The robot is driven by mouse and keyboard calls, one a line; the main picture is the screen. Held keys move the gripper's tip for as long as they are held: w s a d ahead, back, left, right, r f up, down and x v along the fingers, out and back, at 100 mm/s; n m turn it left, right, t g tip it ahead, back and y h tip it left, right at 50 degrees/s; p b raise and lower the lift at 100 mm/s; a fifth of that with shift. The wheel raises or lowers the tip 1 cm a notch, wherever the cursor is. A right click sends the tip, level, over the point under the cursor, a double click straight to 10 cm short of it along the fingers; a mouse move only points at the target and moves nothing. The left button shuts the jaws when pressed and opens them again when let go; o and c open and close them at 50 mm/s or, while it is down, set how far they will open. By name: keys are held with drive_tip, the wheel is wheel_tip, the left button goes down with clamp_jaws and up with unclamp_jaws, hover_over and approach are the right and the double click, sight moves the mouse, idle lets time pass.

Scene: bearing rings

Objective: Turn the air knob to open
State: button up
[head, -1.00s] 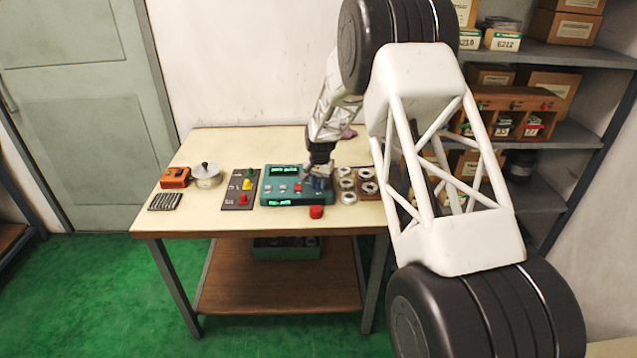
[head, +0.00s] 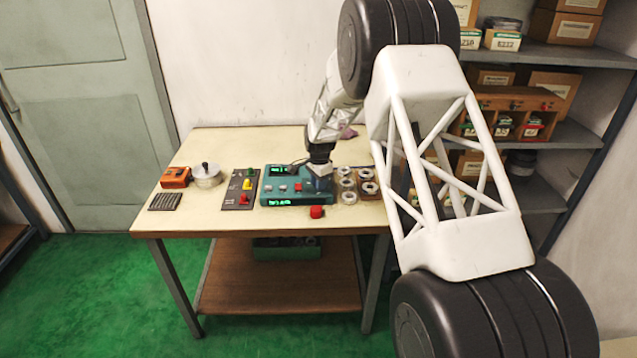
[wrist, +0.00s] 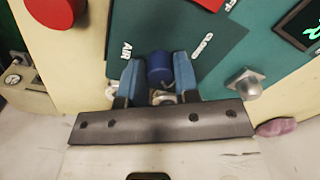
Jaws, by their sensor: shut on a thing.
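The teal control panel (head: 272,190) lies on the table, with green displays and several small controls. The air knob (wrist: 159,70) is a blue round knob at the panel's end, beside the printed word AIR in the wrist view. My gripper (wrist: 158,62) is shut on the blue knob, with one blue finger on each side of it. In the head view my gripper (head: 319,184) is over the right end of the panel and hides most of the knob.
A red cap-like piece (head: 316,212) lies in front of the panel. Bearing rings (head: 347,184) sit just to the right. A board with coloured buttons (head: 240,189), a pot (head: 206,176) and an orange box (head: 175,177) stand left. A silver knob (wrist: 246,83) is close to my gripper.

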idle(0.3)
drive_tip(key=o, duration=0.9)
drive_tip(key=shift+s+r, duration=0.1)
drive_tip(key=shift+r, duration=3.8)
